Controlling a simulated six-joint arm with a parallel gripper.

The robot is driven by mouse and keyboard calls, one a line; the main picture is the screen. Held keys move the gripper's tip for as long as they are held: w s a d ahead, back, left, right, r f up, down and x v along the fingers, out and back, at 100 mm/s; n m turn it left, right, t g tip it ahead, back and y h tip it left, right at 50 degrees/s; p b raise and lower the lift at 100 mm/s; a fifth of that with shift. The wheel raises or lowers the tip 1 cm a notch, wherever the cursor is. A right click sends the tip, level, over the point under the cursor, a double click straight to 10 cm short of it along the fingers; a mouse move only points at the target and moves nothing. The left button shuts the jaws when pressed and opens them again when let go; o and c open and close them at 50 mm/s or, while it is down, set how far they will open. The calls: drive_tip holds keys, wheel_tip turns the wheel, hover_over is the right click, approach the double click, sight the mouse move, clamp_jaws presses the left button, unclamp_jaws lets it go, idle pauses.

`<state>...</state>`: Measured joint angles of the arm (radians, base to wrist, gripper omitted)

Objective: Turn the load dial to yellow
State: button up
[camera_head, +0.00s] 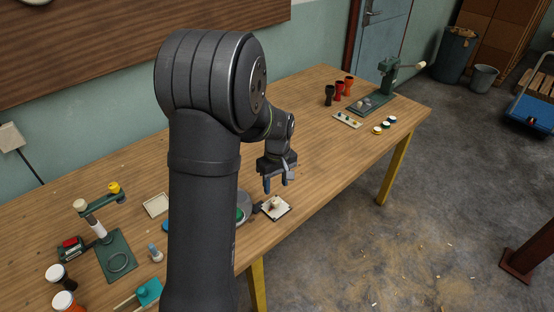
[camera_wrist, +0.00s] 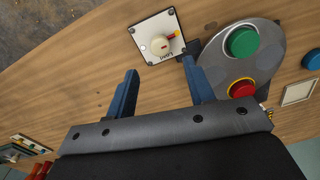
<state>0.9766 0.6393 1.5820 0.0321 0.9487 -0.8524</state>
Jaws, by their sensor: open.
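The load dial is a cream knob (camera_wrist: 160,44) on a white square plate (camera_wrist: 143,28) with a screw at each corner. A small red and yellow mark shows at the knob's right side, and the lettering below it is upside down in the wrist view. Which colour the knob points at is hard to tell. In the head view the dial plate (camera_head: 283,213) lies near the table's front edge. My gripper (camera_head: 276,184) hangs above it, apart from it. In the wrist view my gripper (camera_wrist: 161,84) is open and empty, with the dial just beyond its blue fingertips.
A grey panel (camera_wrist: 214,62) with a green button (camera_wrist: 242,42) and a red button (camera_wrist: 241,88) stands close beside the dial. My arm hides part of it in the head view. The table (camera_head: 325,150) right of my gripper is clear.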

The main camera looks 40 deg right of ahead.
sight(275, 200)
wheel_tip(275, 200, up, 10)
drive_tip(key=shift+d+r, duration=0.2)
drive_tip(key=shift+r, duration=0.05)
drive_tip(key=shift+f, duration=0.1)
idle(0.4)
drive_tip(key=f, duration=1.7)
drive_tip(key=shift+a+f, duration=0.15)
drive_tip(key=shift+a, duration=0.2)
drive_tip(key=shift+f, duration=0.2)
drive_tip(key=shift+r+m, duration=0.2)
drive_tip(key=shift+m, duration=0.7)
drive_tip(key=m, duration=1.4)
drive_tip(key=shift+s, duration=0.1)
idle(0.6)
